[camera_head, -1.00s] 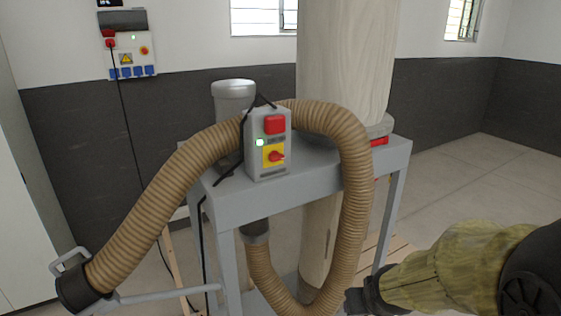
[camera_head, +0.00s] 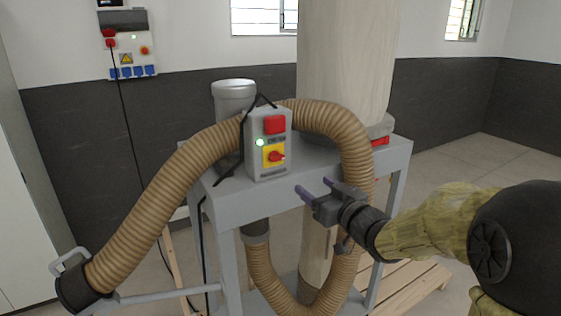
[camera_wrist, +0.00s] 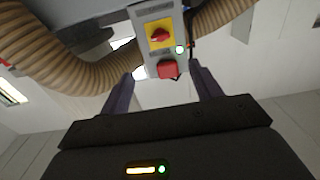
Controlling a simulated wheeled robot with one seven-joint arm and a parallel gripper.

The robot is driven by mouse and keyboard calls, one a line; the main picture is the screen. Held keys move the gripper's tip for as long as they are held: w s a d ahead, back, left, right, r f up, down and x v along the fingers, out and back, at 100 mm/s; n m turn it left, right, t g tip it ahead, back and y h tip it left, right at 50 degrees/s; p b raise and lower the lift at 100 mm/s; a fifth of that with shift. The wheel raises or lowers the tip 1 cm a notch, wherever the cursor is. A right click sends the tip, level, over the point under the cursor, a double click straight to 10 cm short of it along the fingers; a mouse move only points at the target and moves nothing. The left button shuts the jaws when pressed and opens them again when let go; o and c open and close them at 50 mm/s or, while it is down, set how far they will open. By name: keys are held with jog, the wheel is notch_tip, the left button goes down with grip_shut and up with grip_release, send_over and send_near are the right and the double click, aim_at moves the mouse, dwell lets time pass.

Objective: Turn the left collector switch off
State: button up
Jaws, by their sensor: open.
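The collector's switch box (camera_head: 254,146) is a grey box mounted on the front of the collector frame. It has a red button cover on top, a lit green lamp (camera_head: 260,142), and a red rotary switch (camera_head: 276,157) on a yellow plate below. In the wrist view the box appears upside down, with the red rotary switch (camera_wrist: 157,36) and green lamp (camera_wrist: 180,49) between the fingers. My gripper (camera_head: 313,189) is open and empty, to the right of and below the box, apart from it. Its fingers point left towards the frame.
A ribbed brown hose (camera_head: 352,160) loops around the box's right side and runs down left. The grey collector frame (camera_head: 235,205) carries a pale filter bag (camera_head: 345,70). A wall socket panel (camera_head: 131,58) hangs at the back left. Wooden pallet slats (camera_head: 400,285) lie on the floor.

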aim_at(279, 160)
jog(key=shift+w, duration=0.1)
jog(key=p+x, duration=0.6)
jog(key=x, duration=1)
jog(key=shift+a+r, duration=0.1)
jog(key=shift+a, duration=0.05)
jog(key=shift+w+a+p, duration=0.25)
jog(key=shift+w+p, duration=0.15)
jog(key=shift+w, duration=0.05)
jog(key=c, duration=1)
